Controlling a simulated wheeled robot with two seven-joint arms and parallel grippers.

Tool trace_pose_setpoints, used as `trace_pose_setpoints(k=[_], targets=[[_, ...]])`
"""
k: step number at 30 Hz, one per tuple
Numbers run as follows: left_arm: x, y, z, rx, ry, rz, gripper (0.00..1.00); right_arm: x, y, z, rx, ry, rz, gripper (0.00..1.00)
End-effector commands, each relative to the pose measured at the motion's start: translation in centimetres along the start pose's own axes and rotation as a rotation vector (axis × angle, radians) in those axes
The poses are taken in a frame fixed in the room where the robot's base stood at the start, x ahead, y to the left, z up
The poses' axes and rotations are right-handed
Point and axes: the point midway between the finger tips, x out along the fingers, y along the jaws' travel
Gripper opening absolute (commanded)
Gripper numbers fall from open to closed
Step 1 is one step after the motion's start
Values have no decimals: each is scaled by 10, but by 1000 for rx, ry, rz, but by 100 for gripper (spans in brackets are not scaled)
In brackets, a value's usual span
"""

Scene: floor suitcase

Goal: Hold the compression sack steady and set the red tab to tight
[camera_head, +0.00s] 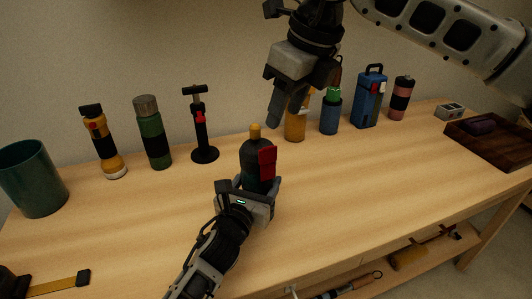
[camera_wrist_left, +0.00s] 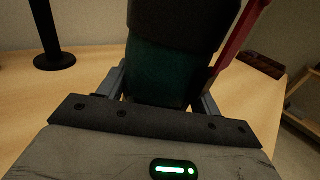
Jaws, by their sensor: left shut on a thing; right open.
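The compression sack (camera_head: 257,158) stands upright on the wooden table, dark with a teal lower part and a yellow knob on top. Its red tab (camera_head: 267,164) is on its right side in the head view. My left gripper (camera_head: 256,188) is shut around the sack's lower body. In the left wrist view the sack (camera_wrist_left: 165,70) fills the space between the fingers, and the red tab (camera_wrist_left: 240,35) shows at its upper right. My right gripper (camera_head: 287,103) is open and empty, above and behind the sack, pointing down. The tab's setting cannot be read.
A teal cup (camera_head: 35,180), a yellow flashlight (camera_head: 103,145), a green bottle (camera_head: 153,135) and a black stand (camera_head: 202,130) line the left back. An amber bottle (camera_head: 295,127), blue containers (camera_head: 369,100) and a dark tray (camera_head: 490,143) are rightward. The table right of the sack is clear.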

Motion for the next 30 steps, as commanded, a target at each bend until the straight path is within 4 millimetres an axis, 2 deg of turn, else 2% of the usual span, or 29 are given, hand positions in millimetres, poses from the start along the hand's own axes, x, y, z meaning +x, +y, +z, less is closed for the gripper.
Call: trace_pose_setpoints(k=[6,14,17,30], targets=[[0,0,-1,1,2,0,33,-6,13,1,292,-39,-109,44],[0,0,-1,1,2,0,33,-5,17,2,444,-77,-153,44],[0,0,-1,1,2,0,33,6,15,3,448,-76,-153,44],[0,0,-1,1,2,0,33,88,2,6,446,-76,-153,44]])
